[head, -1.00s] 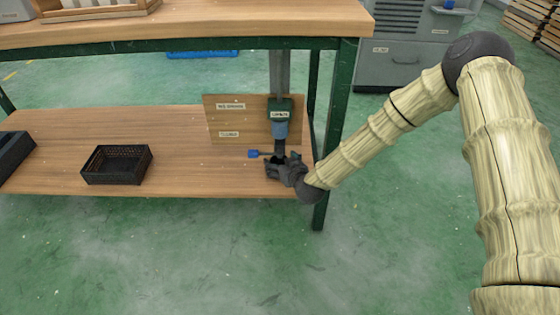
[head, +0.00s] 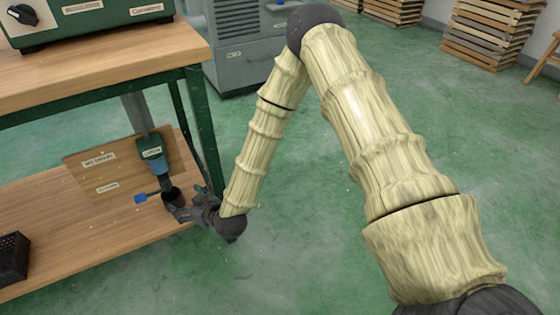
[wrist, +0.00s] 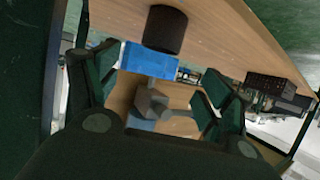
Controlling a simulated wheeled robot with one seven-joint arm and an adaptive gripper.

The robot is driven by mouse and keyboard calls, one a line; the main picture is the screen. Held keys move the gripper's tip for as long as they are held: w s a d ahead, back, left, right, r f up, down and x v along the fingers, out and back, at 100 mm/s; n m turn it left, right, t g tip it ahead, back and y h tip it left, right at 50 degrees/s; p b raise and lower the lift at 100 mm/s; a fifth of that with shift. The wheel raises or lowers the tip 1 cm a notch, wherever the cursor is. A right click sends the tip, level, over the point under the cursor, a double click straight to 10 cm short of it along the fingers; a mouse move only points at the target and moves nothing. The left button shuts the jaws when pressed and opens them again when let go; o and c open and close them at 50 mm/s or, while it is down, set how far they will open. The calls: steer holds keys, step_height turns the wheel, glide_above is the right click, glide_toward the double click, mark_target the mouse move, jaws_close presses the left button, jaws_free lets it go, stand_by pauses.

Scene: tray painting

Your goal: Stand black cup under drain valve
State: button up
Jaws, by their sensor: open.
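The black cup (head: 173,196) stands upright on the lower shelf, directly below the dark end of the drain valve (head: 155,171) as seen in the head view. I cannot tell the gap between spout and rim. The valve's blue handle (head: 140,198) sticks out to the left. My gripper (head: 182,211) is at the cup's near right side, partly covering it. In the wrist view, my gripper (wrist: 158,88) has its fingers apart with nothing held. The cup (wrist: 165,29) shows upside down at the top, outside the fingers, with the blue handle (wrist: 148,60) close by.
A labelled wooden board (head: 105,172) stands behind the valve. A black basket (head: 12,258) is at the shelf's left. The green table leg (head: 205,130) rises close behind my forearm. The green floor (head: 290,265) at right is open. Stacked pallets (head: 485,38) stand far back.

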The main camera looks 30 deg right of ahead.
steer(key=s+d+f+m+g+h, duration=0.1)
steer(key=s+d+f+g, duration=0.2)
steer(key=s+f, duration=0.5)
steer(key=s+d+f+m+g, duration=0.1)
steer(key=s+d+f+g, duration=0.15)
steer(key=s+f, duration=0.45)
steer(key=s+d+f+m+g+h, duration=0.1)
steer(key=s+d, duration=0.5)
steer(key=s, duration=0.7)
steer(key=s+d+f+m+g+h, duration=0.1)
steer(key=s+d+g, duration=0.5)
steer(key=s, duration=0.7)
steer(key=shift+s+d+f+m+h, duration=0.25)
steer(key=shift+d+m+h, duration=0.25)
steer(key=shift+h, duration=0.6)
